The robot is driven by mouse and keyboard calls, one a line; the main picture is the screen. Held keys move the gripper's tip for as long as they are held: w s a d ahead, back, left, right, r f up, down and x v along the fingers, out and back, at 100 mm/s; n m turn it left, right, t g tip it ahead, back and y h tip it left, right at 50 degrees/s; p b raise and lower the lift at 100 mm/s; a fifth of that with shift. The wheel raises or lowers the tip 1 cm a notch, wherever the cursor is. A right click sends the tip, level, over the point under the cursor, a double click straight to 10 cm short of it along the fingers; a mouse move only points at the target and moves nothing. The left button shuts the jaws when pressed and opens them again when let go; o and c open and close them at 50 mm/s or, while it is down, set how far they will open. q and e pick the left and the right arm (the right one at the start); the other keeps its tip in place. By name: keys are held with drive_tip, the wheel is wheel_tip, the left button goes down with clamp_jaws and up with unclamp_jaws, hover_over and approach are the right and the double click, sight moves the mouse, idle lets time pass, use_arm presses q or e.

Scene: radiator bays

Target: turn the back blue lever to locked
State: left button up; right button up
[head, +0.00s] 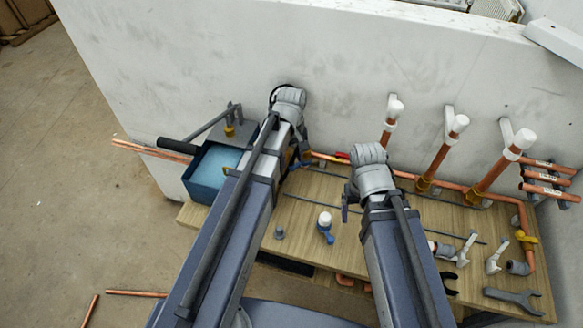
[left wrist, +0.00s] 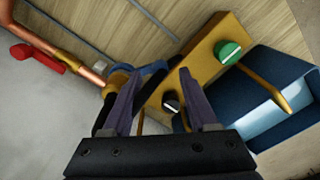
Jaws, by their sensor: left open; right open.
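A blue lever (left wrist: 152,69) sits by a brass valve (left wrist: 117,80) on the copper pipe in the left wrist view. My left gripper (left wrist: 160,78) is open. Its fingertips are close to the lever, one on either side in the picture; I cannot tell whether they touch it. In the head view my left gripper (head: 303,146) is at the back wall, and my arm hides most of this valve. My right gripper (head: 347,206) is open over the bench middle, apart from both levers.
A red lever (left wrist: 40,59) is further along the pipe. A brass bar with a green knob (left wrist: 229,52) and a black knob (left wrist: 171,106) is beside my left gripper. A blue box (head: 211,172) stands at the left end. Upright copper pipes (head: 495,170) and loose fittings crowd the right.

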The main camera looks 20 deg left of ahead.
use_arm(q)
wheel_tip(320, 180, down, 2)
drive_tip(key=shift+b, duration=0.55)
drive_tip(key=shift+c, duration=0.2)
clamp_jaws()
idle(0.8)
